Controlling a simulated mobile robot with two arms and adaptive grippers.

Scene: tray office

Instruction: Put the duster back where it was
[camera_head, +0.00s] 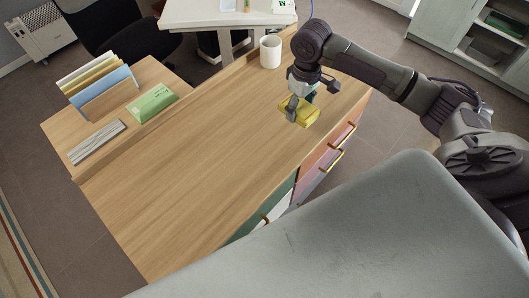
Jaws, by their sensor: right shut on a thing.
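A yellow block-like thing, which looks like the duster (309,114), is in my right gripper (297,106). The gripper points down and is shut on it, at the right part of the wooden desk (190,180), close to the edge above the drawers. I cannot tell whether the duster touches the desk top or is held just above it. The gripper hides part of it. My left gripper is not in view.
A white mug (270,51) stands left of and beyond the gripper. A raised strip separates the desk top from a side shelf with a file rack (98,82), a green packet (152,103) and a grey ribbed item (96,142). Drawers (318,160) face right. The desk's middle is clear.

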